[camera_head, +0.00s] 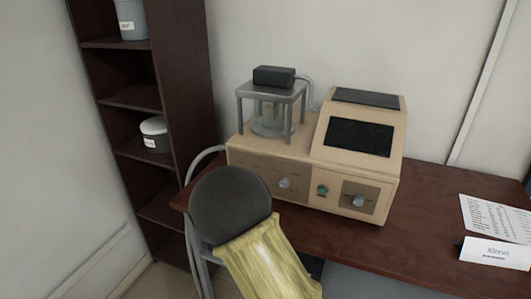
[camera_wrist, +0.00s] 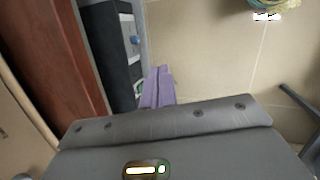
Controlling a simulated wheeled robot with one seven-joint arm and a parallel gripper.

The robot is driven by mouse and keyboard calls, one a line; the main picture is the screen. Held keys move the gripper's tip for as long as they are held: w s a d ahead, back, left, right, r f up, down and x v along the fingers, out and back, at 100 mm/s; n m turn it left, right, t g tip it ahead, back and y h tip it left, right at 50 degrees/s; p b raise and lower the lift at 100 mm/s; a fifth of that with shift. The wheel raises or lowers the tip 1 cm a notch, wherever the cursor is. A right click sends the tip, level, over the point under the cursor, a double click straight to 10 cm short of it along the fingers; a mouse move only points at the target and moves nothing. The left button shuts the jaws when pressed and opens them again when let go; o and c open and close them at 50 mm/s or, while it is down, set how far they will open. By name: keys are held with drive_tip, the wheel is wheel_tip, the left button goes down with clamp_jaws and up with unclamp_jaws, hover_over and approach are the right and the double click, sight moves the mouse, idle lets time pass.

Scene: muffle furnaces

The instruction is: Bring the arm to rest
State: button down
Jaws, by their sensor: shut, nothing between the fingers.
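My gripper (camera_wrist: 158,88) shows in the wrist view as two purple fingers, shut together with nothing between them. It points down past the edge of the brown desk (camera_wrist: 62,50), over the tan tiled floor (camera_wrist: 215,60). No part of the arm can be made out for sure in the head view, so its overall pose is hidden.
In the head view a beige apparatus (camera_head: 318,176) stands on the desk (camera_head: 425,215). A chair (camera_head: 230,203) with a yellow cloth (camera_head: 268,262) is in front. A dark shelf (camera_head: 185,90) stands left. A dark cabinet (camera_wrist: 108,45) is beside the fingers in the wrist view.

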drive_tip(key=s+d+r+m+y+p, duration=0.1)
drive_tip(key=s+d+r+m+p, duration=0.1)
drive_tip(key=s+d+r+m, duration=0.4)
drive_tip(key=s+d+r+m+y+p, duration=0.2)
drive_tip(key=s+d+r+m, duration=0.4)
drive_tip(key=r, duration=0.8)
drive_tip(key=d+m+p, duration=0.1)
drive_tip(key=d+m, duration=0.1)
drive_tip(key=d, duration=0.1)
drive_tip(key=shift+s+d+m+p, duration=0.15)
drive_tip(key=shift+s+m+p, duration=0.05)
drive_tip(key=shift+m+p, duration=0.2)
drive_tip(key=shift+w+r, duration=0.1)
